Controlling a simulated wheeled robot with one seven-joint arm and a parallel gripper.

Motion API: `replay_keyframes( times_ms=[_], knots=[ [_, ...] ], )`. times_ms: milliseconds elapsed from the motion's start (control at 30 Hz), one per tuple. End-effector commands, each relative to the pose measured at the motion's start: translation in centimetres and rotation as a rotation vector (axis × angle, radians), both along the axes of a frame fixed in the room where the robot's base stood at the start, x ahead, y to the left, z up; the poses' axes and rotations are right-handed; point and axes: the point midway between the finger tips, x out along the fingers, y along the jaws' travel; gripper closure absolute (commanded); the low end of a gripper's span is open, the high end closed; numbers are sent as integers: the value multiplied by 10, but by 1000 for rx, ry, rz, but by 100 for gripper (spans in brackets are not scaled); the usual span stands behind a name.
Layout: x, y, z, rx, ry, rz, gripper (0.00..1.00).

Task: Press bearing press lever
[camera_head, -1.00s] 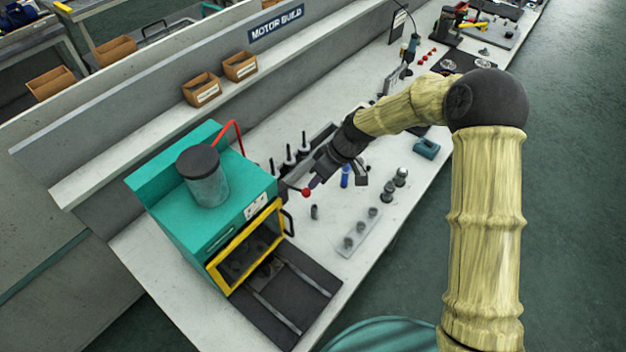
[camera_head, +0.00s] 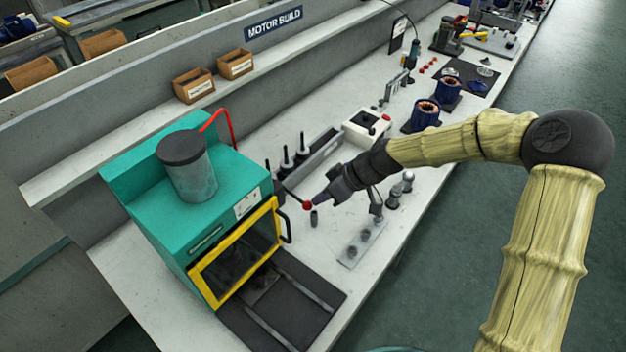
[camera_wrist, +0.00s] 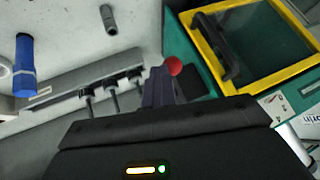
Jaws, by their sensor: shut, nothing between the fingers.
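The bearing press appears to be the teal machine (camera_head: 215,215) with a yellow-framed window, at the left of the bench in the head view. Its lever is a thin dark rod ending in a red ball knob (camera_head: 307,205), sticking out from the machine's right side. The red knob also shows in the wrist view (camera_wrist: 173,66). My gripper (camera_head: 319,200) is shut and empty, its fingertips right beside the knob. In the wrist view its closed fingers (camera_wrist: 161,86) overlap the knob's left side; I cannot tell whether they touch it.
Dark upright pins (camera_head: 302,145) stand in a rack behind my gripper. A grey strip with round parts (camera_head: 362,243) lies to its right. A white box with a red button (camera_head: 368,128) and copper-wound motor parts (camera_head: 427,110) stand farther along. A dark slide plate (camera_head: 280,305) lies before the machine.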

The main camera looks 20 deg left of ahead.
Motion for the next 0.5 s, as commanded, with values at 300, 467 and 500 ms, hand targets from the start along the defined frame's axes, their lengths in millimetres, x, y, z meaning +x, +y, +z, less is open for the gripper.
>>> replay_keyframes(
  times_ms=[300, 467, 500],
  knots=[
    [-1, 0, -11, -1, 1, 1, 100],
    [0, -1, -9, -1, 0, 0, 100],
    [0, -1, -7, -1, -1, 0, 100]
  ],
)
